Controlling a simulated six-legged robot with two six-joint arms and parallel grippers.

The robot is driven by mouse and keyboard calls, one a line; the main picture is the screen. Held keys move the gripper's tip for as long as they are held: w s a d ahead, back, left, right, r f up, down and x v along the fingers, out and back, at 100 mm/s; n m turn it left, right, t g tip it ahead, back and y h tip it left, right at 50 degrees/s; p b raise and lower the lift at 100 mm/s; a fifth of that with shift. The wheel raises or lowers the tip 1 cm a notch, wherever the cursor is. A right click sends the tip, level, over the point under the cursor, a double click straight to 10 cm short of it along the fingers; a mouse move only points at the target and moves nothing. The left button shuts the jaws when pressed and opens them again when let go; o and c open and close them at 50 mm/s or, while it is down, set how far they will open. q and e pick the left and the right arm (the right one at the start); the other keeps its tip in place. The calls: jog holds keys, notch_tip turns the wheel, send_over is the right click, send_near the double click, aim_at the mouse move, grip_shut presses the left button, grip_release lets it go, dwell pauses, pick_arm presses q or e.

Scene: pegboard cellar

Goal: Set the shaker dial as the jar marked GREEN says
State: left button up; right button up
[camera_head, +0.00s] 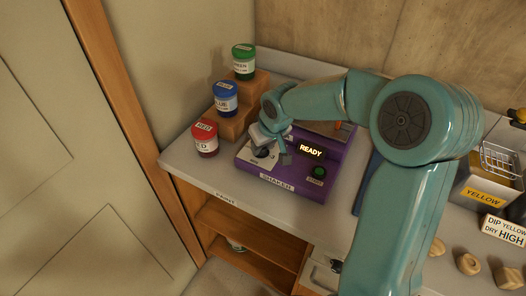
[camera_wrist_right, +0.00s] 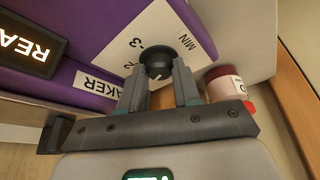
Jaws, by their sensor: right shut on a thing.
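The purple shaker (camera_head: 308,188) stands on the counter with a lit READY display (camera_head: 311,151) and a green button (camera_head: 319,172). Its black dial (camera_wrist_right: 157,62) sits on a white plate marked MIN, with 3 and 2 visible. A small white mark shows on the dial, but which number it points at is unclear. My right gripper (camera_wrist_right: 159,88) is shut on the dial, one finger at each side. It also shows in the head view (camera_head: 274,143), partly covering the dial. The jar marked GREEN (camera_head: 243,67) stands on the top wooden step; any setting on it is too small to read.
My right arm crosses the counter. A yellow-labelled bin (camera_head: 482,194), a DIP YELLOW DRY HIGH sign (camera_head: 505,229) and wooden pieces lie at right.

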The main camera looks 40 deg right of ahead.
jog(key=m+b, duration=0.1)
jog(key=m+h+b, duration=0.1)
jog(key=m+b, duration=0.2)
jog(key=b, duration=0.1)
jog(key=shift+a+f+m+g+h, duration=0.2)
jog(key=shift+f+m+g+h, duration=0.1)
jog(key=shift+g, duration=0.1)
jog(key=shift+w+a+r+m+g+b, duration=0.1)
jog(key=shift+m+g+b, duration=0.2)
jog(key=shift+m+b, duration=0.75)
jog(key=shift+r+m+g+h+b, duration=0.1)
jog(key=shift+m+g+h+b, duration=0.3)
jog(key=shift+m, duration=0.55)
jog(key=shift+a, duration=0.1)
jog(key=o, duration=1)
jog(key=shift+o, duration=0.2)
jog(key=shift+r, duration=0.15)
